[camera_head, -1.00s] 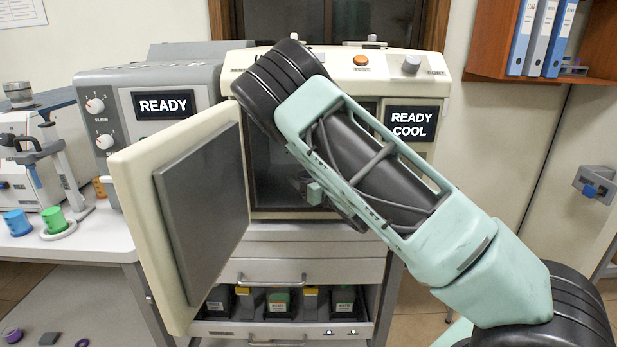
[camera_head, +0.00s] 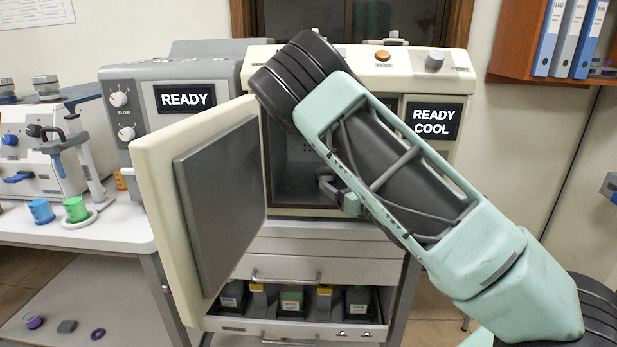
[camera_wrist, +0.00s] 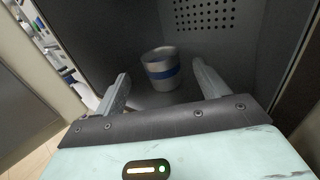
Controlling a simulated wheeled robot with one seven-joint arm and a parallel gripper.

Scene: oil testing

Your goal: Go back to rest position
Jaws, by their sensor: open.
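My gripper (camera_wrist: 160,72) is open, its two fingers apart on either side in the wrist view. A metal cup with a blue band (camera_wrist: 160,72) stands upright inside the grey chamber, beyond and between the fingers in that view. I cannot tell whether the fingers are clear of its sides, but they are not closed on it. In the head view my arm crosses the front of the cream oven (camera_head: 455,85) and hides much of its opening. My gripper is mostly hidden there.
The oven door (camera_head: 150,160) stands wide open to the left of my arm. A grey unit (camera_head: 200,130) reading READY is on the left. Blue (camera_head: 41,211) and green (camera_head: 76,208) cups stand on the left bench. An open drawer (camera_head: 240,328) is below.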

